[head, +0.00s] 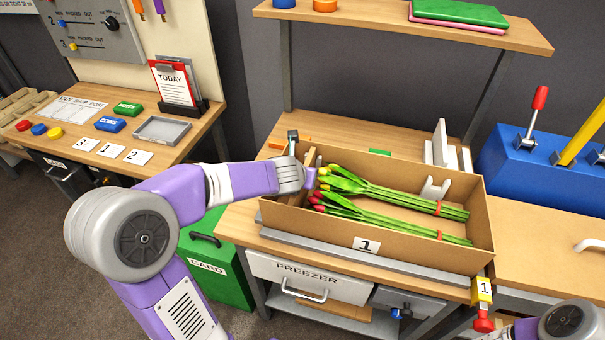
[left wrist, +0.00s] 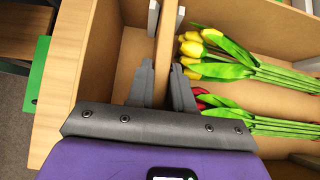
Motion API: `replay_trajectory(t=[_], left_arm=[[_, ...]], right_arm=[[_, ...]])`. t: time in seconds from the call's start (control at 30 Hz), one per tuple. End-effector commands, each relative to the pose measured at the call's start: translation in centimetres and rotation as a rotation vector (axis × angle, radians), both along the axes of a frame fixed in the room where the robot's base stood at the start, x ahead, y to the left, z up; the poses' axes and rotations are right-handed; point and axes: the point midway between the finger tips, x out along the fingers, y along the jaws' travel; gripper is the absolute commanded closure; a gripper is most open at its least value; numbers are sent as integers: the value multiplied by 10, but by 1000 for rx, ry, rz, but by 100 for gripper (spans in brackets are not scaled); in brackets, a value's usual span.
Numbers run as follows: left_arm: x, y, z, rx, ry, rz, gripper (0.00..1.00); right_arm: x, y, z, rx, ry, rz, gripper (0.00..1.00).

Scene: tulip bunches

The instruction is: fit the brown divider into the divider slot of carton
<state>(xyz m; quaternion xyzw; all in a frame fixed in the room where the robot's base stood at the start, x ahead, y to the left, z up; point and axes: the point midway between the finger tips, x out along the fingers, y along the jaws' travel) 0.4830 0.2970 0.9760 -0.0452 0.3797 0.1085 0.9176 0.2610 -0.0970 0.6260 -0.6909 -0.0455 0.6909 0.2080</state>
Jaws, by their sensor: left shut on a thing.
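The open brown carton (head: 322,221), with a label "1" on its front, stands on the wooden bench. The brown divider (head: 308,158) is upright inside its left part, running across from front to back. My left gripper (head: 309,180) is shut on the divider, which also shows between the fingers in the left wrist view (left wrist: 164,45). A pale upright piece (left wrist: 153,18) stands at the carton's wall beside the divider; I cannot tell whether the divider sits in a slot. My right gripper is out of view.
Yellow tulips (left wrist: 205,55) and red tulips (left wrist: 215,101) lie in bunches in the carton right of the divider. A blue block with levers (head: 520,165) stands to the right. A shelf (head: 400,30) hangs behind.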

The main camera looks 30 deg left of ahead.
Motion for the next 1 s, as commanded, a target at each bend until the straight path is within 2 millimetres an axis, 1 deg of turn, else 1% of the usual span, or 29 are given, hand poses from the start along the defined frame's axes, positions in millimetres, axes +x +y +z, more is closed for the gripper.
replay_trajectory(t=[0.07, 0.1, 0.27, 0.3, 0.53, 0.63, 0.77, 0.9, 1.0], left_arm=[[0, 0, -3, -1, 0, -1, 100], [0, 0, -3, -1, 0, -1, 76], [0, 0, -2, 0, 0, 0, 52], [0, 0, -2, 0, 0, 0, 50], [0, 0, -2, 0, 0, 0, 50], [-3, -1, 3, 1, 0, -1, 50], [-15, -4, 18, 2, 0, -1, 50], [-31, -7, 35, 2, 0, 1, 50], [-41, -10, 45, 1, -2, -1, 50]], right_arm=[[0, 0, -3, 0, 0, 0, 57], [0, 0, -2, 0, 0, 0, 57], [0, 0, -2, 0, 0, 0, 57], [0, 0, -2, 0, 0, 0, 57], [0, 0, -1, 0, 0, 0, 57], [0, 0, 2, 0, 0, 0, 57], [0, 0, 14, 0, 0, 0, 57], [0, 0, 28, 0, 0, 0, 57], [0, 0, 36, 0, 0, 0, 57]])
